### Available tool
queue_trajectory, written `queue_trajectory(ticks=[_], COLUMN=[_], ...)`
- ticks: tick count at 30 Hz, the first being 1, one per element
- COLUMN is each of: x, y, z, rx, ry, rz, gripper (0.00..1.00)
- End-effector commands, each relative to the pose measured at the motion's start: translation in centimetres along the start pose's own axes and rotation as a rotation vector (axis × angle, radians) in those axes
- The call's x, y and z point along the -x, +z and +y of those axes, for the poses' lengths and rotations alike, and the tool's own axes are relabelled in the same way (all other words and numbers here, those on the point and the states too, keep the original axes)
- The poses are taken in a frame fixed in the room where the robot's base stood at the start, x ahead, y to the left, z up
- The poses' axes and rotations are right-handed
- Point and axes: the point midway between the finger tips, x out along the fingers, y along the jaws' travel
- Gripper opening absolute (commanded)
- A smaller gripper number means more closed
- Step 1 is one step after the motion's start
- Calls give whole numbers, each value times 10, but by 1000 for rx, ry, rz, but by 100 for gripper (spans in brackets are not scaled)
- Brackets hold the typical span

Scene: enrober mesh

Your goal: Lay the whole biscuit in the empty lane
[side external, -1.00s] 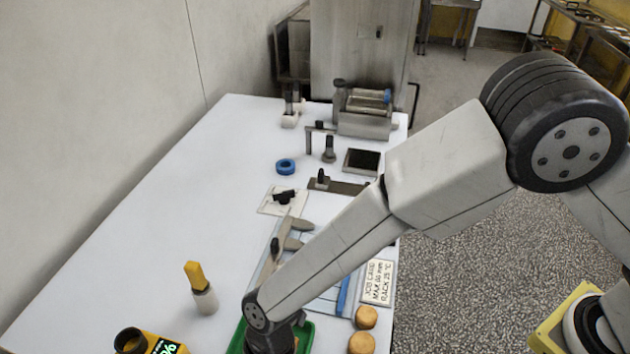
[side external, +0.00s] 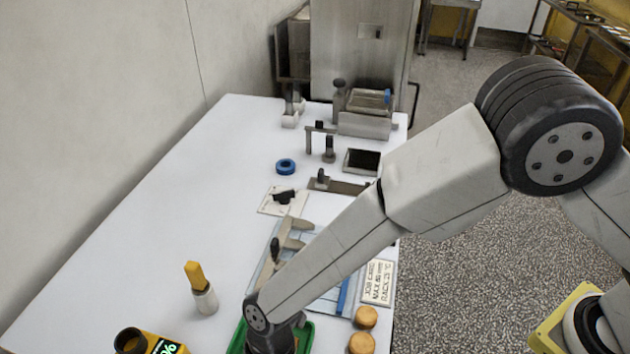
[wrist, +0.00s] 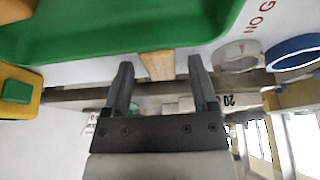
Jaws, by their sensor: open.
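My gripper (wrist: 161,66) is open in the wrist view, its two dark fingers apart. A tan, straight-edged piece (wrist: 157,65) shows between the fingertips beside the green tray (wrist: 110,35); I cannot tell whether it is a biscuit or whether a finger touches it. In the side view my wrist is over the green tray (side external: 308,338) at the bottom edge, and the jaws are hidden. Two round golden biscuits (side external: 366,317) (side external: 361,343) lie to the right of the tray. The pale blue lane rack (side external: 325,305) lies beyond it, partly covered by my arm, so its lanes are unclear.
A job card (side external: 378,282) lies right of the rack. A yellow-handled brush (side external: 201,288) stands left, with a yellow meter (side external: 150,342) in front. A blue ring (side external: 286,167) and metal fixtures stand farther back. The left of the white table (side external: 150,230) is clear.

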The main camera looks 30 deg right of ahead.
Motion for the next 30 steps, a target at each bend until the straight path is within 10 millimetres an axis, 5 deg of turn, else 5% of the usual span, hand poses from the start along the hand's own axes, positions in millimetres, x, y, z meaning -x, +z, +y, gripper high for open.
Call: queue_trajectory(ticks=[8,30], x=[16,115], y=[-1,-1], z=[1,0], rx=[1,0], ry=[3,1], rz=[1,2], gripper=[75,75])
